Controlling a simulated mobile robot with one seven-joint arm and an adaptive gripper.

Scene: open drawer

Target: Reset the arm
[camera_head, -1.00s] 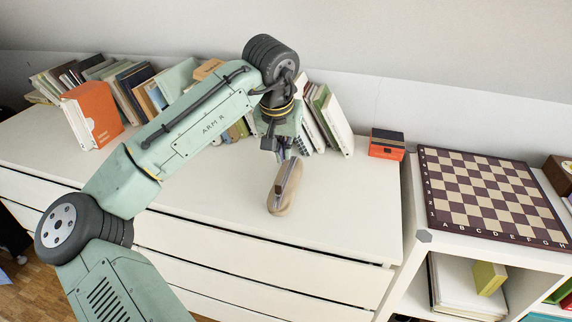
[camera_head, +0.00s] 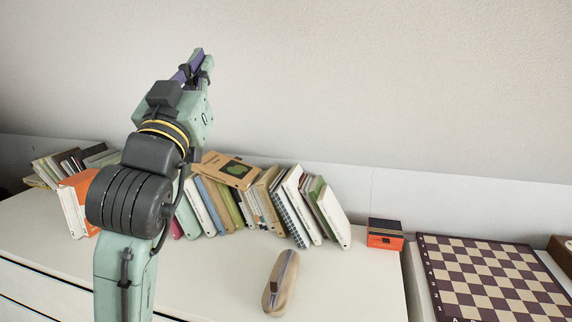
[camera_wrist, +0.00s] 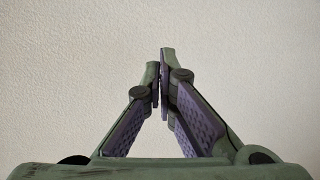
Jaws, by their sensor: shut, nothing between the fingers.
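My gripper (camera_head: 197,62) is raised high above the white dresser in the head view, its fingers pointing up in front of the bare wall. In the wrist view my gripper (camera_wrist: 160,75) shows its two fingers together at the tips, with purple pads and nothing between them. Only the plain wall shows behind them. My arm stands folded upright at the left of the head view and hides part of the dresser and books.
A small orange-and-black box (camera_head: 385,233) and a chessboard (camera_head: 490,277) are at the right. The air around the gripper is clear.

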